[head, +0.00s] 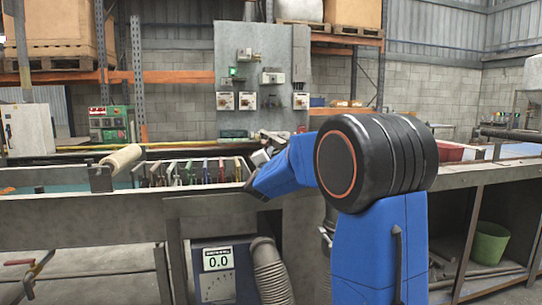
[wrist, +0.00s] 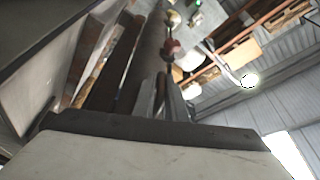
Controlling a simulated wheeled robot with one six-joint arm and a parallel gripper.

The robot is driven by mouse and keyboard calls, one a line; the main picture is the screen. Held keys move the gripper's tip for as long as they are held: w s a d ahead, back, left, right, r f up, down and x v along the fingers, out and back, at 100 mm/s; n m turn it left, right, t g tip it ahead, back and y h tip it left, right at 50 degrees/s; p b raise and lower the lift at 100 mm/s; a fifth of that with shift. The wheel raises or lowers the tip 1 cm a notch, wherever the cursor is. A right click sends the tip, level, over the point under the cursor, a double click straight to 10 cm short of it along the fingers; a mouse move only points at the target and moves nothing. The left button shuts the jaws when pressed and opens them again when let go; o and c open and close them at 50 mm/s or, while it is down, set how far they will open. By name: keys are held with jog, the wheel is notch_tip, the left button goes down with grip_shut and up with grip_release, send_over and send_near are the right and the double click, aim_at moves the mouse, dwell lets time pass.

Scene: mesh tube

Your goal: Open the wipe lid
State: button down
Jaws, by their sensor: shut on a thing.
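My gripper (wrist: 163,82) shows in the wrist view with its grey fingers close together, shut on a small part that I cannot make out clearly. A red knob (wrist: 172,48) shows just beyond the fingertips, with a thin rod past it. In the head view my gripper (head: 266,148) is at the back of the bench, partly hidden behind my blue arm. I cannot tell the wipe lid apart in either view, and its place near the fingers is largely hidden.
A long workbench (head: 80,230) runs across the head view. A slotted rack (head: 195,172) with coloured pieces lies left of my gripper, beside a pale roll (head: 121,159). A grey panel (head: 262,75) stands behind. A gauge box (head: 217,272) and a hose (head: 271,270) are below.

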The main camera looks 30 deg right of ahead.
jog(key=shift+s+d+r+m, duration=0.1)
jog(key=shift+d+r+m, duration=0.2)
jog(key=shift+r, duration=0.3)
jog(key=shift+s+d+r+m, duration=0.15)
jog(key=shift+r+m, duration=0.15)
jog(key=shift+r, duration=0.3)
jog(key=c, duration=1.8)
grip_release()
jog(key=shift+w, duration=0.1)
jog(key=shift+c, duration=0.2)
jog(key=shift+f, duration=0.1)
jog(key=v, duration=1.7)
jog(key=shift+a, duration=0.4)
